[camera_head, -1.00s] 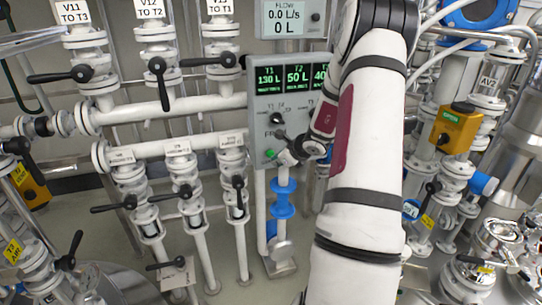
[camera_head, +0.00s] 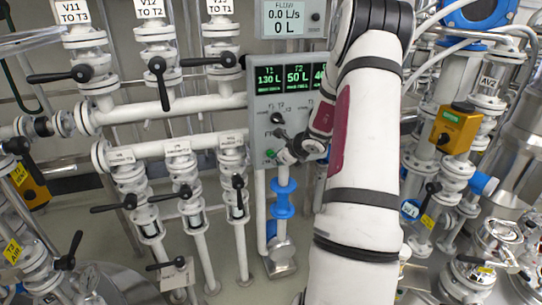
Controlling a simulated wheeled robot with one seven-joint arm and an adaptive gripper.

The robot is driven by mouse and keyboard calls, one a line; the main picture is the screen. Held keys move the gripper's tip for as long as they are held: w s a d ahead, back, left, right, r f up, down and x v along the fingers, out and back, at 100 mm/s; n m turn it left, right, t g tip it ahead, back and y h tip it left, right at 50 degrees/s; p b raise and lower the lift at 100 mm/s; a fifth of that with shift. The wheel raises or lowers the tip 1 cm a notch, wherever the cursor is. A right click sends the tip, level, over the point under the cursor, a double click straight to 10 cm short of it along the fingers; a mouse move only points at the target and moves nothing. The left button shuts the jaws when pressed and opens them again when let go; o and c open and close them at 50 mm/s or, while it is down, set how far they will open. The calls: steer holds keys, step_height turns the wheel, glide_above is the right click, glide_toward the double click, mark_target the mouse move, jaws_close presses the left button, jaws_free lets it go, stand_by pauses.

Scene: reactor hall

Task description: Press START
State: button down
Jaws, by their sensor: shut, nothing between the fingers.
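A grey control panel (camera_head: 262,103) stands in the middle, with green tank readouts, a black selector knob (camera_head: 277,118) and a green button (camera_head: 270,153) at its lower left. The button's label is too small to read; no START lettering is legible. My gripper (camera_head: 281,154) is shut and empty at the panel's lower part, just right of the green button. I cannot tell whether the fingertips touch the button or the panel. My white arm hides the right side of the panel.
Valves with black lever handles (camera_head: 158,82) and white pipes fill the left. A flow display (camera_head: 288,17) reads 0.0 L/s and 0 L above the panel. A yellow OPEN actuator box (camera_head: 456,128) and steel vessels are at the right.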

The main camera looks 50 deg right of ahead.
steer(key=shift+w+d, duration=0.25)
steer(key=shift+w, duration=0.2)
stand_by(0.6)
stand_by(0.4)
steer(key=shift+s+a+b, duration=0.5)
steer(key=shift+s, duration=0.3)
steer(key=shift+s, duration=0.1)
steer(key=s+a, duration=0.1)
steer(key=s+b, duration=0.1)
steer(key=s+a+b, duration=0.1)
steer(key=s, duration=0.1)
steer(key=shift+a, duration=0.3)
